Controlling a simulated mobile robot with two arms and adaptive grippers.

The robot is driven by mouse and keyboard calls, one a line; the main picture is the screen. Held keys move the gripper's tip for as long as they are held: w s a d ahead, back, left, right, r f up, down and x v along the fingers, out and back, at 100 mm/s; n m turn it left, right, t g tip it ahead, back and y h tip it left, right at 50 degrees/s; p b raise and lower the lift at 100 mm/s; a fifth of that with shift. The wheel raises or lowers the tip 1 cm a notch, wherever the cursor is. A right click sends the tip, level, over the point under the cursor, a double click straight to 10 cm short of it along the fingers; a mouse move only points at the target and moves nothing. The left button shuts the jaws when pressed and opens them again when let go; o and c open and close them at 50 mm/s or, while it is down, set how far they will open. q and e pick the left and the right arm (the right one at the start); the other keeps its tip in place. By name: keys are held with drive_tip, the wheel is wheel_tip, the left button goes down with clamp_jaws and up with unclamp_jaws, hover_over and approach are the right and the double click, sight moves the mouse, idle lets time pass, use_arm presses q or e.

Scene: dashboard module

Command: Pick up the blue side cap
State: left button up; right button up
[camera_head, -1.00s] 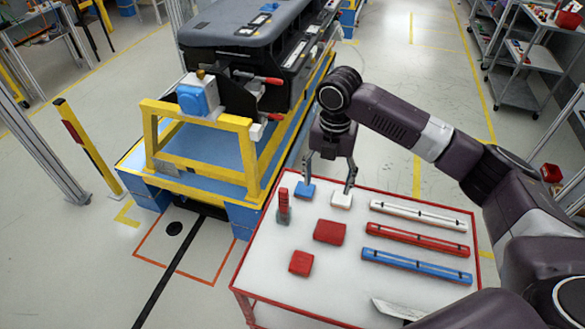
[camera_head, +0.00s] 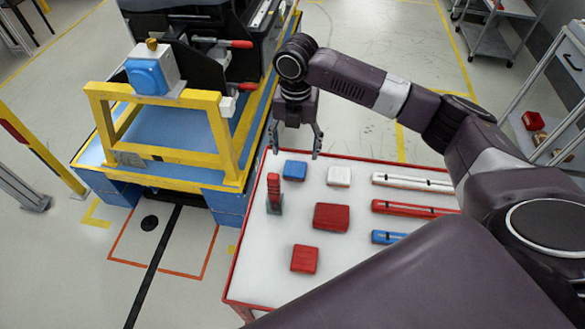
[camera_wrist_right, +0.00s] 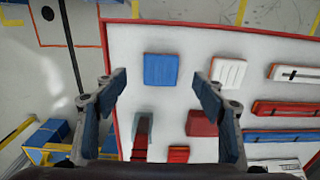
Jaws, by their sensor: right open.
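The blue side cap (camera_head: 294,170) is a small blue block lying on the white table top near its far edge. It also shows whole in the right wrist view (camera_wrist_right: 160,69). My right gripper (camera_head: 296,154) is open and empty, pointing down just above and behind the cap in the head view. In the right wrist view its two fingers (camera_wrist_right: 159,80) stand wide apart, one on each side of the cap in the picture, not touching it. The exact height above the table is hard to tell. My left gripper is not in view.
A white cap (camera_head: 339,176) lies right of the blue one. A red upright piece (camera_head: 274,190) stands at its left front. Red blocks (camera_head: 331,217) and long bars (camera_head: 405,209) lie on the red-rimmed table (camera_head: 255,270). A yellow frame (camera_head: 225,150) stands to the left.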

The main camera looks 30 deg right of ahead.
sight(295, 168)
drive_tip(key=f+p, duration=0.1)
drive_tip(key=f, duration=0.1)
drive_tip(key=s+f+p, duration=0.1)
drive_tip(key=f, duration=0.2)
drive_tip(key=shift+a, duration=0.2)
drive_tip(key=shift+w+f, duration=0.1)
drive_tip(key=shift+f, duration=0.3)
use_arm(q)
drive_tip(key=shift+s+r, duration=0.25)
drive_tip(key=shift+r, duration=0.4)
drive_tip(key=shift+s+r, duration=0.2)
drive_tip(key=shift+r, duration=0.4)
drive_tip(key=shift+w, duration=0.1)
use_arm(e)
drive_tip(key=shift+c, duration=0.7)
drive_tip(key=c, duration=1.1)
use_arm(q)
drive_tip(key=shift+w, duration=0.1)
use_arm(e)
drive_tip(key=shift+r, duration=0.1)
